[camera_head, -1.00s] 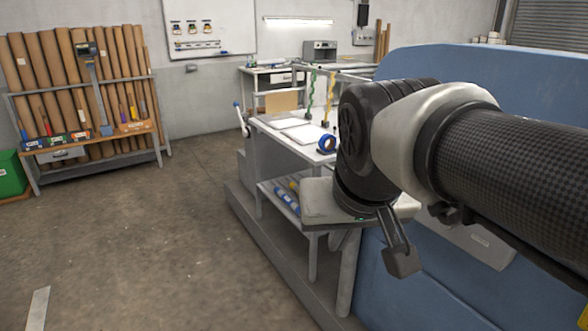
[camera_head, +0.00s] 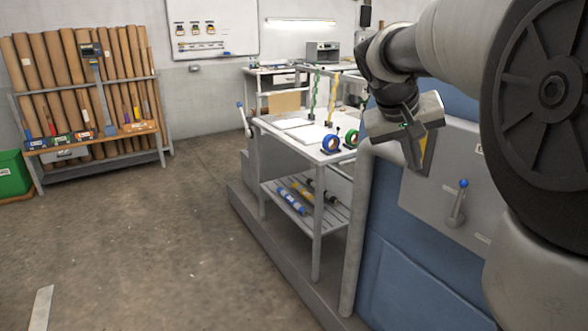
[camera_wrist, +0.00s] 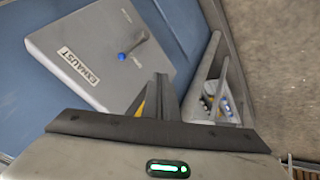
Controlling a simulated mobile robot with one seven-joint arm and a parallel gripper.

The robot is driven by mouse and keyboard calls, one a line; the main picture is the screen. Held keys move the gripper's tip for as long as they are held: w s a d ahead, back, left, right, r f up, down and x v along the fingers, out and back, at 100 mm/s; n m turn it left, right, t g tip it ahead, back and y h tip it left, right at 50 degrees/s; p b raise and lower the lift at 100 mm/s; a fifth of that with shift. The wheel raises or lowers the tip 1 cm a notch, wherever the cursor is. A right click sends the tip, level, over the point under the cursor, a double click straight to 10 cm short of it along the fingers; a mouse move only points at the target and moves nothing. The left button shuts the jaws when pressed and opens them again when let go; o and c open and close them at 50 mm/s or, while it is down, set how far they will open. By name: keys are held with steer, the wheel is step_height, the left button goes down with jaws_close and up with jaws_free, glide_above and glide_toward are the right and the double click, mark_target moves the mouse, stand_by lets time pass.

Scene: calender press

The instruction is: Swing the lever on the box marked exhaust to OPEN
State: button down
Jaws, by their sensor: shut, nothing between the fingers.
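The exhaust box (camera_head: 425,195) is a grey panel box on the blue machine side. Its lever (camera_head: 457,206) has a blue knob and points up, leaning slightly right, from a low pivot. In the wrist view the box (camera_wrist: 60,40) carries a label reading EXHAUST (camera_wrist: 78,66), and the lever (camera_wrist: 133,44) shows near its middle. Small markings near the lever are too small to read. My gripper (camera_head: 418,158) is shut and empty, up and left of the lever, apart from it. In the wrist view my gripper (camera_wrist: 160,90) shows below the lever.
A grey table (camera_head: 318,160) with tape rolls and a lower shelf of rollers stands left of the box. Another blue-knobbed lever (camera_head: 243,118) stands behind it. A rack of brown rolls (camera_head: 85,90) is at the far left. The floor between is clear.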

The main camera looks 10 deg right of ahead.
steer(key=d, duration=0.1)
steer(key=s+d, duration=0.1)
steer(key=shift+d+f+g, duration=0.3)
steer(key=shift+f, duration=0.05)
steer(key=shift+f, duration=0.15)
steer(key=w+d+f+b, duration=0.1)
steer(key=w+d+f, duration=0.1)
steer(key=d+f, duration=0.5)
steer(key=shift+d+f, duration=0.35)
steer(key=shift+d, duration=0.75)
steer(key=shift+s, duration=0.1)
